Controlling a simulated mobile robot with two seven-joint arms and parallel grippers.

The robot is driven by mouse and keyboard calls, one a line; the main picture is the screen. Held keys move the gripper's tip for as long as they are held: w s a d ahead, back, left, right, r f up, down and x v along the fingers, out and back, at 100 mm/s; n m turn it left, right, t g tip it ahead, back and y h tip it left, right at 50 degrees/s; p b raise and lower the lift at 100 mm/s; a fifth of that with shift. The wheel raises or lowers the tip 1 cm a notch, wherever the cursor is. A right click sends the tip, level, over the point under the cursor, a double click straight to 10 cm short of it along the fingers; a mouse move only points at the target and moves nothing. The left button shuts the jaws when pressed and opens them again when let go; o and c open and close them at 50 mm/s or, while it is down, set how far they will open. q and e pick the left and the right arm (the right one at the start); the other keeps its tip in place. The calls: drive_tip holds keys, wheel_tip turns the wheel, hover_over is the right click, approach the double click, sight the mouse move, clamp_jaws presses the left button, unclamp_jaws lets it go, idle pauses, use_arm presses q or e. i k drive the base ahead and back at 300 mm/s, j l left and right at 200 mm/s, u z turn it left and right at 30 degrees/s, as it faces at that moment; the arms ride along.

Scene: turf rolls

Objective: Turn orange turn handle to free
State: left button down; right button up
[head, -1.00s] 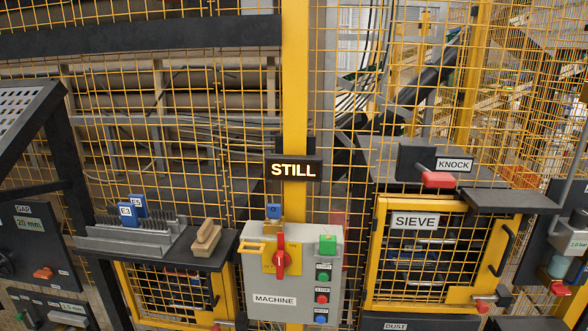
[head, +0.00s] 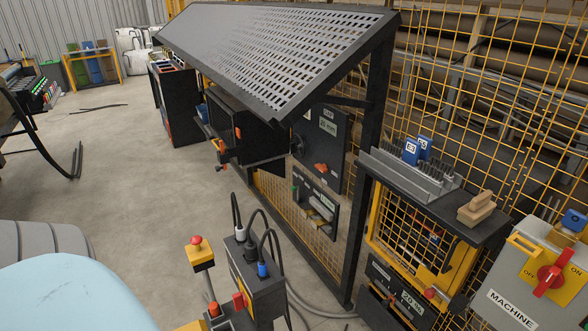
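A small orange turn handle (head: 321,168) sits on the dark panel labelled GAP (head: 335,140), under the edge of a perforated sloping cover. It is too small and angled to tell which position it points to. A second orange handle-like part (head: 221,151) shows farther off, at the front of a dark open box. Neither of my grippers is in the head view, so their state is hidden.
A grey machine box (head: 530,275) with a red switch stands at lower right. A shelf (head: 470,222) holds blue tags and a wooden block. A black socket box (head: 255,285) with cables and a red-topped yellow post (head: 199,252) stand in front.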

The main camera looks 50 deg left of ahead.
sight(322, 168)
drive_tip(key=u, duration=1.3)
drive_tip(key=i+j, duration=0.1)
drive_tip(key=j, duration=0.3)
drive_tip(key=i+j+u, duration=0.1)
drive_tip(key=j, duration=0.35)
drive_tip(key=i+j, duration=0.1)
drive_tip(key=j, duration=0.3)
drive_tip(key=i+j, duration=0.1)
drive_tip(key=j, duration=0.3)
drive_tip(key=i+j+u, duration=0.1)
drive_tip(key=j, duration=0.3)
drive_tip(key=i+j, duration=0.1)
drive_tip(key=j, duration=0.3)
drive_tip(key=i+j+u, duration=0.1)
drive_tip(key=j, duration=0.3)
drive_tip(key=i+j, duration=0.15)
drive_tip(key=j, duration=0.25)
drive_tip(key=i+j, duration=0.3)
drive_tip(key=j, duration=0.2)
drive_tip(key=i+j, duration=0.35)
drive_tip(key=j, duration=0.15)
drive_tip(key=i+j+u, duration=0.25)
drive_tip(key=i, duration=0.3)
drive_tip(key=i+j+u, duration=0.25)
drive_tip(key=i, duration=0.35)
drive_tip(key=i+l+z, duration=0.4)
drive_tip(key=i+l, duration=0.35)
